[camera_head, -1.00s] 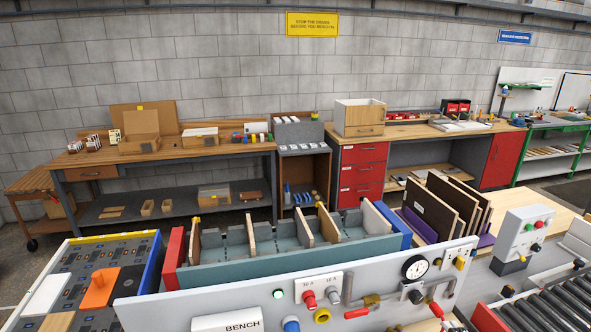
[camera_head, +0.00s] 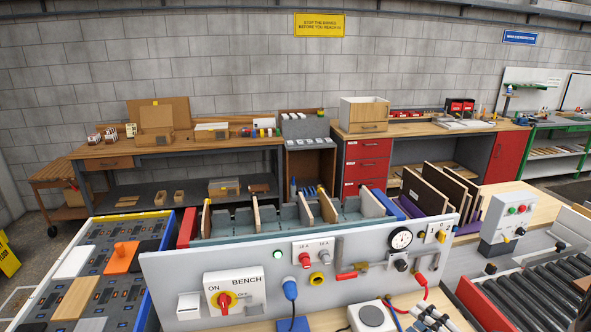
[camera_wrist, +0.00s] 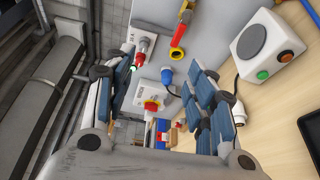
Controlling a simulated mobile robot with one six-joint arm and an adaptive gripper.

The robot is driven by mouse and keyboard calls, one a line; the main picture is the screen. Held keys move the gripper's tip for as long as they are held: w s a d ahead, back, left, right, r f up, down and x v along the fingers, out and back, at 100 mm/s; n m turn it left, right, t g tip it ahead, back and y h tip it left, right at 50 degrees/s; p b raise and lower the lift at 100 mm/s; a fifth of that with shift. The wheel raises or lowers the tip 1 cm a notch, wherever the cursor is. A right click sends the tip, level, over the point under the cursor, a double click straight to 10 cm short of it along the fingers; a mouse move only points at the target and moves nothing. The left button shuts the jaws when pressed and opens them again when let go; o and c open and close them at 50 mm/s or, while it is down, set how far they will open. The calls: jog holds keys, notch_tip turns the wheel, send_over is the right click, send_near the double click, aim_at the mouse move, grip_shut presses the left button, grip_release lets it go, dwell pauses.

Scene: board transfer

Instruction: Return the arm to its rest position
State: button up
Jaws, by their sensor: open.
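My gripper (camera_wrist: 161,68) shows in the wrist view, with its two blue-padded fingers spread apart and nothing between them. The grey control panel (camera_wrist: 205,22) lies beyond the fingertips, tilted in that view. Its red and yellow rotary switch (camera_wrist: 151,105) and a blue plug (camera_wrist: 167,76) appear in the gap between the fingers, further off. I cannot tell the exact distance. The head view does not show my arm or gripper. There the same panel (camera_head: 180,265) stands upright across the bench front, with the rotary switch (camera_head: 225,300) marked BENCH.
A slotted rack (camera_head: 187,226) with upright boards stands behind the panel. Dark boards (camera_head: 428,195) stand at its right. A blue tray (camera_head: 95,255) with blocks is at the left, a roller conveyor (camera_head: 530,295) at the right. A white button box (camera_wrist: 268,45) sits on the wooden top.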

jog(key=s+a+r+n+g+y+b, duration=0.1)
jog(key=s+a+r+n+g, duration=0.25)
jog(key=a+n, duration=0.35)
jog(key=s+a+r+n+g+y+b, duration=0.1)
jog(key=s+a+r+n+g, duration=0.15)
jog(key=a+n+g, duration=0.4)
jog(key=s+a+r+n+g+y+b, duration=0.15)
jog(key=s+a+n, duration=0.25)
jog(key=a+n, duration=0.45)
jog(key=s+a+n+g+h, duration=0.25)
jog(key=s+n+h, duration=0.25)
jog(key=s+n, duration=0.4)
jog(key=s+d+r+n+t+h+b, duration=0.2)
jog(key=d+n+h, duration=0.4)
jog(key=n, duration=1)
jog(key=shift+s+r+t+h+b, duration=0.4)
jog(key=shift+s+t, duration=0.4)
jog(key=shift+s, duration=0.4)
jog(key=shift+a+f, duration=0.1)
